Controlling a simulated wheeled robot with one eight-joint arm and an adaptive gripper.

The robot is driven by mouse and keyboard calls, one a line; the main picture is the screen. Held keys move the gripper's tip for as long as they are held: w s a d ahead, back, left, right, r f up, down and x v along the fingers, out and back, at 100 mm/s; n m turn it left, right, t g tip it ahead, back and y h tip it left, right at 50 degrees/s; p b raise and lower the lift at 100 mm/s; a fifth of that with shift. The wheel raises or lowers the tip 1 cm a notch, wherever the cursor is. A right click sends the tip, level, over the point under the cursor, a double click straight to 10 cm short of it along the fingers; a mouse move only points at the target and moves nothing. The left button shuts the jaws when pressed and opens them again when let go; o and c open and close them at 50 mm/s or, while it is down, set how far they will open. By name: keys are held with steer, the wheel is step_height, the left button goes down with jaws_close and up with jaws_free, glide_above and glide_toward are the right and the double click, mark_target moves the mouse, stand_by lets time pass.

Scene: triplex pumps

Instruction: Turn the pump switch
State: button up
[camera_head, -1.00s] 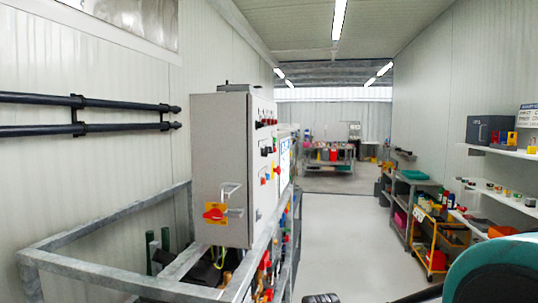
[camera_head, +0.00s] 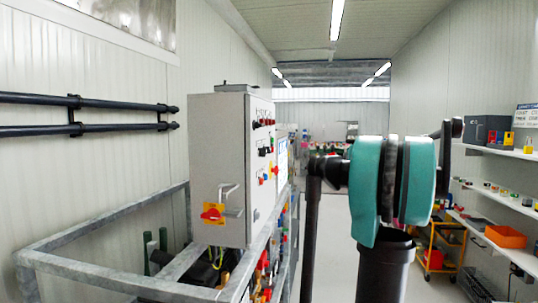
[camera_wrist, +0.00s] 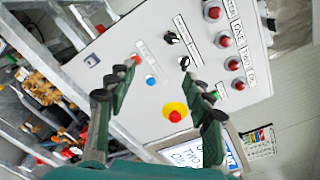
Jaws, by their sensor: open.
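A grey control cabinet (camera_head: 220,150) stands on a metal frame. Its near side carries a red rotary switch on a yellow plate (camera_head: 212,213), with a metal handle beside it. Its front panel (camera_wrist: 150,105) fills much of the wrist view, tilted. It has black knobs (camera_wrist: 172,37), a red-centred yellow button (camera_wrist: 175,114), a blue button (camera_wrist: 151,80) and several red buttons or lamps (camera_wrist: 225,40). Which one is the pump switch I cannot tell for sure. My gripper (camera_wrist: 161,64) is open and empty, its fingers spread in front of the panel. Contact is not visible.
A galvanised frame (camera_head: 90,277) surrounds the cabinet's base. Pipes and brass fittings (camera_wrist: 42,85) lie beside the panel. Black pipes (camera_head: 75,116) run along the left wall. Shelves (camera_head: 500,152) and an orange cart (camera_head: 440,245) stand at right, beyond an aisle.

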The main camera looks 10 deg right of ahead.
mark_target(269, 152)
steer(key=shift+y, duration=0.3)
steer(key=x, duration=0.5)
steer(key=r+x, duration=0.1)
steer(key=x, duration=0.5)
steer(key=r+x, duration=0.1)
steer(key=x, duration=0.4)
steer(key=shift+w, duration=0.35)
steer(key=shift+c, duration=0.4)
steer(key=c, duration=1.1)
